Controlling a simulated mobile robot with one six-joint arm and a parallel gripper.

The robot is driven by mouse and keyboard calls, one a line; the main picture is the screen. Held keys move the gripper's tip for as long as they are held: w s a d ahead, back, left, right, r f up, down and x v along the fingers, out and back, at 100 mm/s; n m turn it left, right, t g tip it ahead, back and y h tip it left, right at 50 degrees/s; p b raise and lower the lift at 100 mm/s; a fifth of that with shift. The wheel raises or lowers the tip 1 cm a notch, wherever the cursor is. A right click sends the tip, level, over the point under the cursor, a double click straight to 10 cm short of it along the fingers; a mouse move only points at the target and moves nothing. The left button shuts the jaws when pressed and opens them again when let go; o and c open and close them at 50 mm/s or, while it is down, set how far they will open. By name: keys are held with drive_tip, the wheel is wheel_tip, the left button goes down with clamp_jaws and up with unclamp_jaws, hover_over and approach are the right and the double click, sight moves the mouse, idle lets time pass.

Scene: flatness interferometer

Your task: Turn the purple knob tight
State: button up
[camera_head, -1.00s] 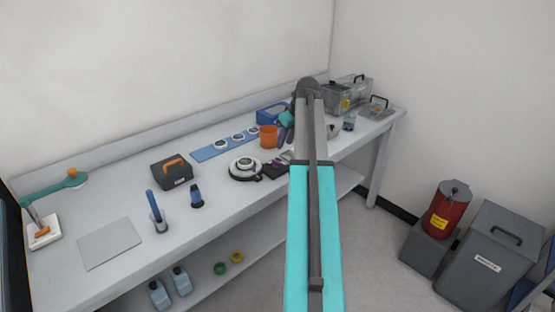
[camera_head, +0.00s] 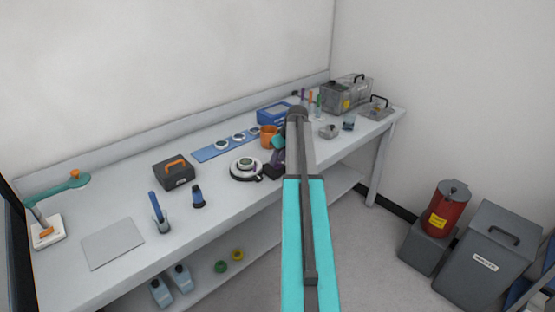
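A round stage with a black and white ring (camera_head: 246,168) sits on the bench, left of my gripper. A small purple spot that looks like the purple knob (camera_head: 254,169) shows at its right side. It is too small to make out in detail. My gripper (camera_head: 274,169) points down just right of the stage, its dark fingers close to the purple spot. Whether they touch it, and the gap between them, cannot be made out. My arm hides part of the bench to the right of the gripper.
An orange cup (camera_head: 268,136) and a blue box (camera_head: 274,113) stand behind my gripper. A blue strip with white discs (camera_head: 225,146) lies behind the stage. A dark case (camera_head: 174,173) stands left.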

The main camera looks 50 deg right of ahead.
drive_tip(key=shift+w+f, duration=0.15)
drive_tip(key=shift+f, duration=0.15)
clamp_jaws()
drive_tip(key=shift+a, duration=0.25)
drive_tip(key=shift+d, duration=0.15)
